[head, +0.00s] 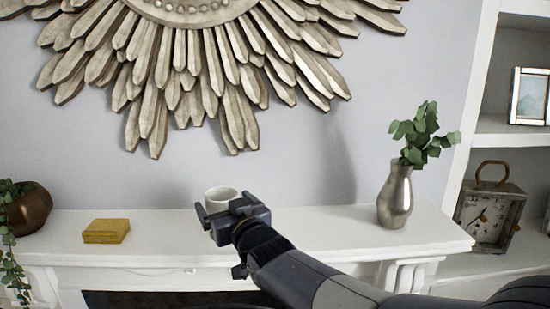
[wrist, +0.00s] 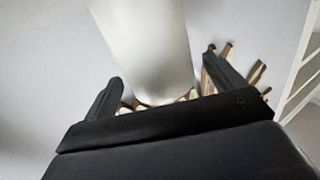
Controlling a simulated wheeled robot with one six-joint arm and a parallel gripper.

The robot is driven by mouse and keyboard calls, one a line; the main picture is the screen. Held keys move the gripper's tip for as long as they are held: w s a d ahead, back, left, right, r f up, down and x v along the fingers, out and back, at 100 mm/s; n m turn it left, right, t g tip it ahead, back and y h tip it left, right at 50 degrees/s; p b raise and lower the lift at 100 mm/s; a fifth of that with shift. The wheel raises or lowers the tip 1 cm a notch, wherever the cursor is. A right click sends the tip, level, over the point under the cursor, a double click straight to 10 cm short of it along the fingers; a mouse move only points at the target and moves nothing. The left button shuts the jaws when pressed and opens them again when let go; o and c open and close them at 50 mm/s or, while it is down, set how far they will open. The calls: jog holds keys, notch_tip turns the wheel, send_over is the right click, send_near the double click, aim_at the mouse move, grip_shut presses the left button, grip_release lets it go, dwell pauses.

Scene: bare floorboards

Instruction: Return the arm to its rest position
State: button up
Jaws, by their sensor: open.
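My arm reaches in from the lower right of the head view, and my gripper (head: 217,210) is over the mantel at the middle. Its jaws are open. A white cup (head: 221,194) stands on the mantel right at the gripper, its lower part hidden behind it. In the wrist view the cup (wrist: 145,45) looks large between the two spread dark fingers of my gripper (wrist: 160,85). There is a gap on both sides of the cup. I cannot tell how deep between the fingers it is.
The white mantel (head: 320,230) also holds a yellow block (head: 106,231), a brown pot with trailing leaves (head: 28,208) and a silver vase with greenery (head: 395,198). A sunburst ornament (head: 190,85) hangs above. A clock (head: 490,218) stands on white shelves at the right.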

jog(key=shift+p+x, duration=0.3)
jog(key=shift+x, duration=0.85)
jog(key=shift+f+b, duration=0.2)
jog(key=shift+b, duration=0.1)
jog(key=shift+r, duration=0.1)
